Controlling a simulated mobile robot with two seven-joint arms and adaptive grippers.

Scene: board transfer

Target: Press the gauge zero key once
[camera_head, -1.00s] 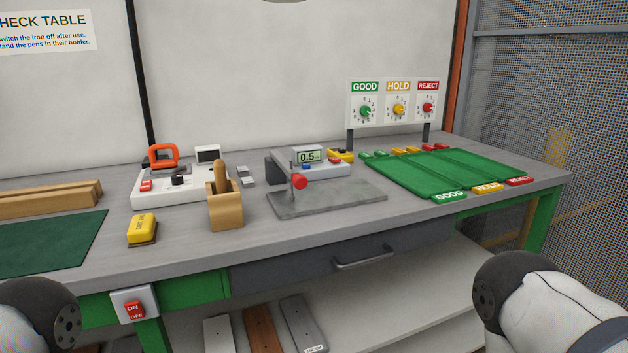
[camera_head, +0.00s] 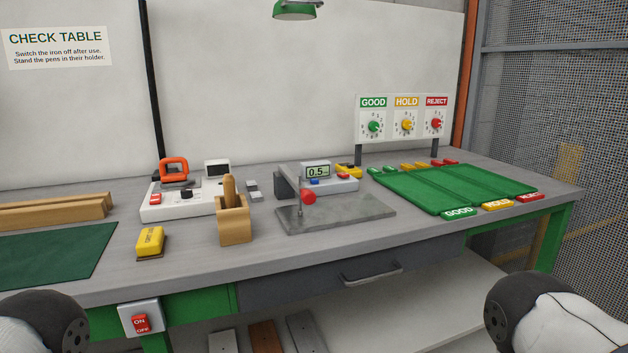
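The gauge (camera_head: 318,172) stands on the bench behind a grey plate (camera_head: 335,212). Its display reads 0.5, with a unit too small to read. A small blue key (camera_head: 314,182) and a small red key (camera_head: 342,176) show on its pale base; which is the zero key I cannot read. A red round knob (camera_head: 308,197) sits on the gauge stand's arm. Parts of my two arms show at the lower left and lower right corners, well apart from the gauge. Neither gripper is in view.
A wooden pen holder (camera_head: 235,221), a yellow block (camera_head: 150,241) and a white iron station (camera_head: 178,206) stand left of the gauge. A green tray (camera_head: 400,191) and a dial board (camera_head: 405,123) are to the right. The bench front before the plate is clear.

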